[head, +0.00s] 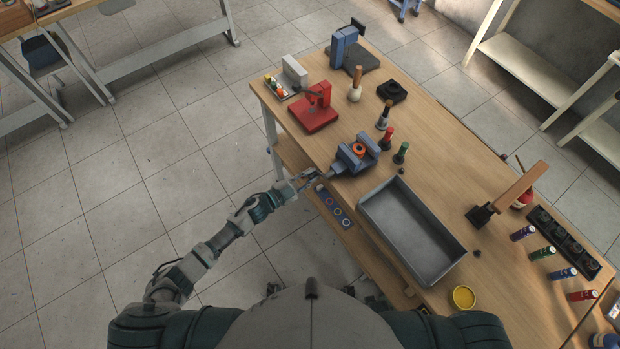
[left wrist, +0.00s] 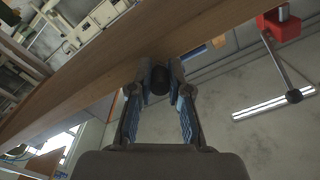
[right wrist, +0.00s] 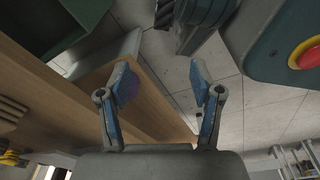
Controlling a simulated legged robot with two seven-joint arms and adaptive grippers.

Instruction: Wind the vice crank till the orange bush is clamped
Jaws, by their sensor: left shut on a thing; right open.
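The blue vice (head: 346,164) is mounted at the near left edge of the workbench. The orange bush (head: 358,149), a ring with a dark centre, sits between its jaws. I cannot tell whether both jaws touch it. My left gripper (head: 308,178) is at the crank side of the vice, just off the bench edge. In the left wrist view its blue-padded fingers are shut on the dark crank handle (left wrist: 160,79). The rest of the crank is mostly hidden. My right gripper (right wrist: 207,78) is open and empty below the bench top in the right wrist view; the head view does not show it.
A red press (head: 316,112) stands left of the vice, and a red (head: 387,138) and a green-topped tool (head: 401,153) stand to its right. A grey tray (head: 411,229) lies along the near edge. A panel with coloured rings (head: 337,210) hangs below the edge. Open floor lies left.

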